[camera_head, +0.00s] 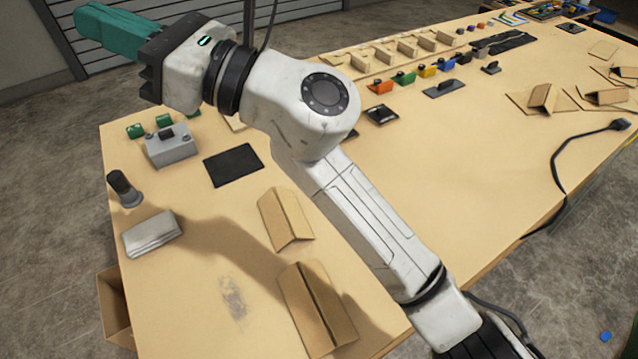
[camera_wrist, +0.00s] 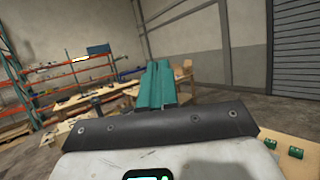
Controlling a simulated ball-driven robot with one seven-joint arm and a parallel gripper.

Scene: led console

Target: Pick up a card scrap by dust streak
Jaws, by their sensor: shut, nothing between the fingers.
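The dust streak (camera_head: 233,300) is a grey smudge on the near left of the workbench (camera_head: 190,305). Two folded brown card scraps lie by it: a larger scrap (camera_head: 318,308) just to its right, and another scrap (camera_head: 286,219) above and to the right. My gripper (camera_head: 88,24) is at the upper left, raised above the bench and far from the streak. Its teal fingers are together and empty; they also show in the wrist view (camera_wrist: 157,85), pointing away from the scraps. The wrist view shows neither scrap nor streak.
A grey box (camera_head: 170,147), black pad (camera_head: 234,165), dark knob (camera_head: 124,188) and silver block (camera_head: 152,234) stand on the left. More folded card (camera_head: 543,97) lies far right. A black cable (camera_head: 560,170) runs along the right edge. My arm crosses the middle.

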